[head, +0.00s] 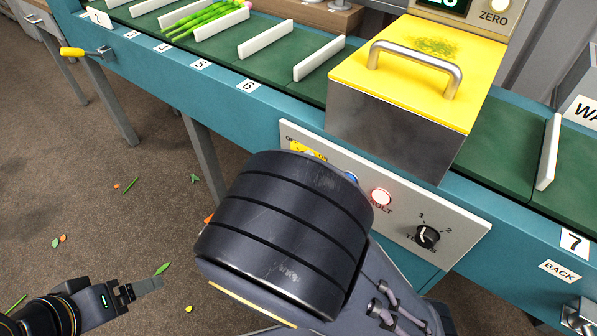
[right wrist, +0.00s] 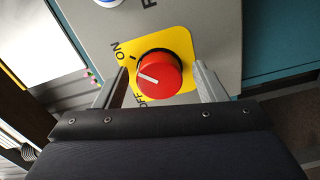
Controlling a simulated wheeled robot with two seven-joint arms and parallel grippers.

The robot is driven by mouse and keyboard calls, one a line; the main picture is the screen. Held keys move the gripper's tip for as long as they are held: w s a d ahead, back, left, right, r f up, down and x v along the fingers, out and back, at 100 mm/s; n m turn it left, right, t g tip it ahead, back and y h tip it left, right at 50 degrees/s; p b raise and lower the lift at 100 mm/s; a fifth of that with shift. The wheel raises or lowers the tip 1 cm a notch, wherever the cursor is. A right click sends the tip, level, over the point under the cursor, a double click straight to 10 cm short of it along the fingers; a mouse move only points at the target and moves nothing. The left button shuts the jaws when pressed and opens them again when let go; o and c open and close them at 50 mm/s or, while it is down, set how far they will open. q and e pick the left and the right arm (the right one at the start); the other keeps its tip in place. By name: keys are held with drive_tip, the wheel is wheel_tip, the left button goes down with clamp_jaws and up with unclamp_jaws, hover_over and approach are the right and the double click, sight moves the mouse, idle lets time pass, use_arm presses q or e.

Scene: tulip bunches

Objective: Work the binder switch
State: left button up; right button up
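The binder switch is a red round knob (right wrist: 160,73) on a yellow plate marked ON and OFF, in the right wrist view. Its white pointer line aims to the picture's left, between the two words. My right gripper (right wrist: 161,84) is open, with one finger on each side of the knob and a visible gap at both. In the head view, my right arm hides the knob and that gripper; only part of the yellow plate (head: 306,150) shows on the white control panel (head: 455,222). My left gripper (head: 148,286) hangs low at the left, away from the panel; its finger gap cannot be made out.
A teal conveyor with a green belt (head: 500,150) and white dividers runs behind the panel. A yellow-topped metal box (head: 420,65) straddles it. The panel also bears a red fault light (head: 381,197) and a black dial (head: 427,236). Green stems (head: 205,17) lie between dividers.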

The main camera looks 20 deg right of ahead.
drive_tip(key=p+v, duration=0.1)
drive_tip(key=v, duration=0.6)
drive_tip(key=shift+s+a, duration=0.25)
drive_tip(key=shift+a, duration=0.05)
idle(0.4)
